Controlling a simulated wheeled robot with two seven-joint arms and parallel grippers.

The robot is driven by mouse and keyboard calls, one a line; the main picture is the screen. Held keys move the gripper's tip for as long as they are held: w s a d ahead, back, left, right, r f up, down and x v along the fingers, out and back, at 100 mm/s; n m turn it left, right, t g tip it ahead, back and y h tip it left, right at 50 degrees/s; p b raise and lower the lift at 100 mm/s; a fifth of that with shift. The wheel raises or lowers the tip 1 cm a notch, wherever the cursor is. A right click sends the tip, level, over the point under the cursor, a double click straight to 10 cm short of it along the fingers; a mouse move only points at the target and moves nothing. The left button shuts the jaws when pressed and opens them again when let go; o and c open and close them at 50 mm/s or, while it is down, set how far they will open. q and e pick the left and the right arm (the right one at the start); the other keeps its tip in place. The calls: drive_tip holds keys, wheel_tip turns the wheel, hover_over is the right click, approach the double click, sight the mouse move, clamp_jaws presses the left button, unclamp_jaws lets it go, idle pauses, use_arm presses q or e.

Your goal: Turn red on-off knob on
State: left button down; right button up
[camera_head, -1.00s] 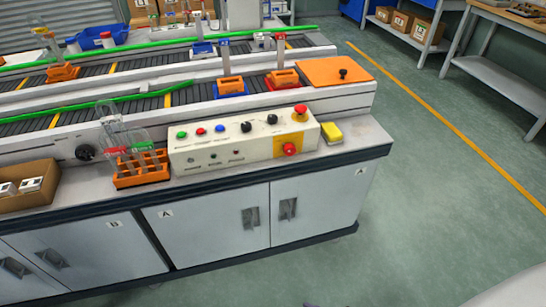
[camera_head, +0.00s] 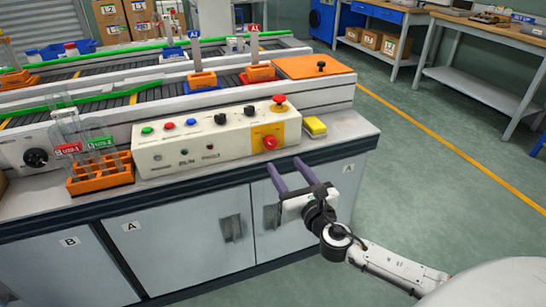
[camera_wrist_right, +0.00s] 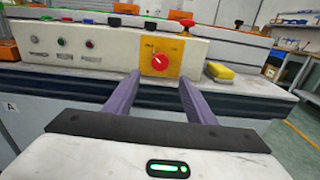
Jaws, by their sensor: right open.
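The red on-off knob (camera_head: 269,142) sits on a yellow plate on the front face of the cream control box (camera_head: 165,155). In the right wrist view the knob (camera_wrist_right: 160,61) shows on its yellow plate, ahead of and between my two fingers. My right gripper (camera_head: 286,169) is open and empty, with its purple fingers pointing at the box just below and right of the knob in the head view. The fingertips (camera_wrist_right: 160,84) appear apart from the knob. My left gripper is not in view.
A red mushroom button (camera_head: 279,101) stands on the box top near black knobs. A yellow block (camera_head: 315,126) lies right of the box. An orange rack (camera_head: 100,176) with tubes stands left. The counter edge runs below my fingers; the floor at right is clear.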

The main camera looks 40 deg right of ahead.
sight(272, 145)
drive_tip(key=x, duration=0.5)
drive_tip(key=b+x, duration=0.1)
drive_tip(key=x, duration=0.4)
drive_tip(key=shift+w+d+r, duration=0.1)
drive_tip(key=shift+w+r, duration=0.1)
drive_tip(key=c, duration=1.1)
